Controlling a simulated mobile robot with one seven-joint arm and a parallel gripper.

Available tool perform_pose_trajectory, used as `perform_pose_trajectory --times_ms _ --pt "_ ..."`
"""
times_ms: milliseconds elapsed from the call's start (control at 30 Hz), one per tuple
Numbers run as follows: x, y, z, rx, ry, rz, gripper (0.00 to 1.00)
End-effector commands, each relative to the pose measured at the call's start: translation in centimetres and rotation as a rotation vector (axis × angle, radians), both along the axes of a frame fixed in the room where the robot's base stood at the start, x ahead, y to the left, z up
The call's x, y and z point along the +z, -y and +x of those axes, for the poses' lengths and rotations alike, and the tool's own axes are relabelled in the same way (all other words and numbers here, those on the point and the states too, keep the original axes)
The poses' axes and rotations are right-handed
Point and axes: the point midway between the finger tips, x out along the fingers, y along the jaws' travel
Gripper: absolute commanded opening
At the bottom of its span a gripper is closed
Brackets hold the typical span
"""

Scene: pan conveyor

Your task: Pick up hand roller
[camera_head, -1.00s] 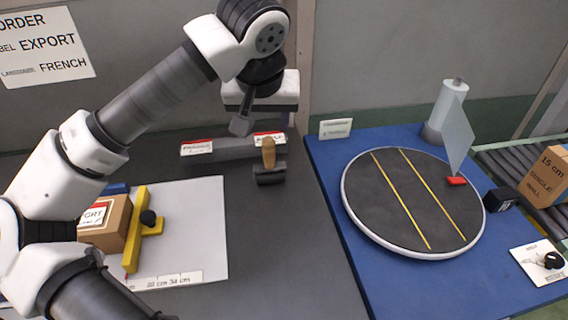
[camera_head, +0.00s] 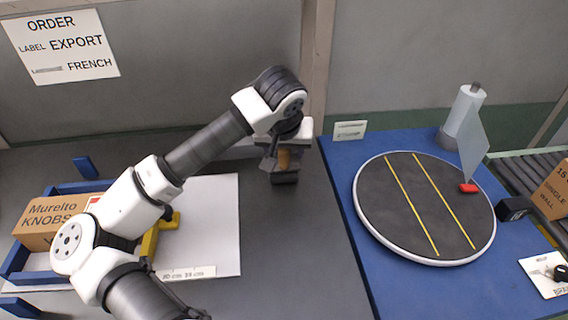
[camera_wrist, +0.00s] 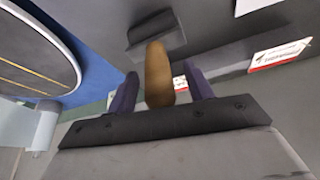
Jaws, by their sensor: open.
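The hand roller shows in the head view as a tan handle (camera_head: 284,160) above a dark roller body (camera_head: 285,178), on the grey table against the back. In the wrist view its tan handle (camera_wrist: 157,75) stands between the two fingers of my gripper (camera_wrist: 162,90), with space visible on both sides. The dark roller head (camera_wrist: 154,32) lies beyond the handle. My gripper (camera_head: 270,162) is open at the roller in the head view; my wrist hides part of the fingers and the handle's top.
A grey bar with red-and-white labels (camera_wrist: 281,54) lies close beside the gripper. A blue table with a round turntable (camera_head: 352,200) stands to the right. A cardboard box (camera_head: 45,222) in a blue frame and a yellow tool (camera_head: 151,242) are at left.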

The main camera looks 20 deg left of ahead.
Motion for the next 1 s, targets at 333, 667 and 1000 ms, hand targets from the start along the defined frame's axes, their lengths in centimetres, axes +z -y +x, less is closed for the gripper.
perform_pose_trajectory --times_ms 333,667,1000 --pt "0.00 -0.01 0.01 0.000 0.000 0.000 0.28" --pt "0.05 -0.02 0.01 0.000 0.001 0.001 0.04" --pt "0.80 0.62 0.24 -0.001 0.002 0.002 0.04"
